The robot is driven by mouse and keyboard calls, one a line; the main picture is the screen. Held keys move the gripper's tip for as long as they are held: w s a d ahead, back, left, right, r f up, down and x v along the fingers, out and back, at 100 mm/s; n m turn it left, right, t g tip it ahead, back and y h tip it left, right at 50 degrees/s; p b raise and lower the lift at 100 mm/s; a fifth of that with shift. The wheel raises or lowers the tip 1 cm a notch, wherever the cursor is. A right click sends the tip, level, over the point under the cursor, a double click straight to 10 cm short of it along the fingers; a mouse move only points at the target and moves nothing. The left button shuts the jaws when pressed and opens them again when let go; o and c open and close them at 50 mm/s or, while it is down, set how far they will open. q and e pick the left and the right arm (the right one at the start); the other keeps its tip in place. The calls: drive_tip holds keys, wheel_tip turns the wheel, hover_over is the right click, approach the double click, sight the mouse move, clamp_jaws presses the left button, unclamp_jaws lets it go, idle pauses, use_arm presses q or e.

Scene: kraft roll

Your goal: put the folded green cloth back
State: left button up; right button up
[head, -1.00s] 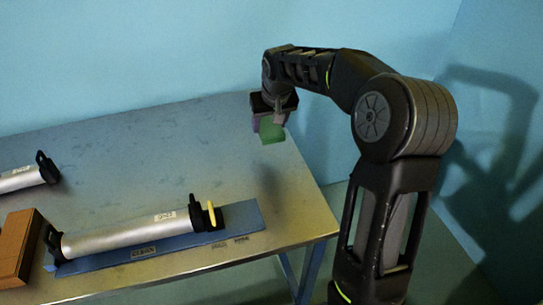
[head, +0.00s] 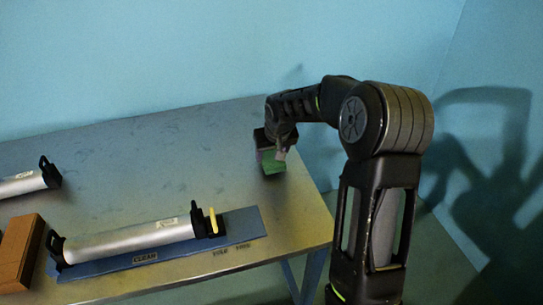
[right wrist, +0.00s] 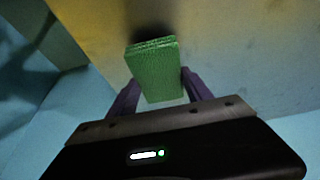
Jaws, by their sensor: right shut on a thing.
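The folded green cloth (head: 273,163) is in my right gripper (head: 268,156), over the right part of the metal table. In the right wrist view the cloth (right wrist: 154,70) stands out between the two purple fingers of the gripper (right wrist: 157,92), which are shut on it. The folded layers show at its far edge. I cannot tell whether the cloth touches the table. My left gripper is not in view.
A blue mat (head: 243,224) with printed labels, one reading CLEAN, lies at the table's (head: 150,130) front. A silver roller (head: 130,240) with black ends and a yellow lever lies on it. A brown block (head: 18,255) and another roller (head: 20,184) are at left.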

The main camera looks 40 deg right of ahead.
drive_tip(key=shift+f, duration=0.65)
drive_tip(key=shift+f, duration=0.25)
drive_tip(key=o, duration=1.3)
drive_tip(key=shift+r, duration=0.1)
drive_tip(key=shift+r, duration=0.15)
drive_tip(key=shift+r, duration=0.15)
drive_tip(key=v, duration=1.1)
drive_tip(key=shift+s+a+r, duration=0.1)
drive_tip(key=shift+s+r, duration=0.1)
drive_tip(key=shift+r, duration=0.15)
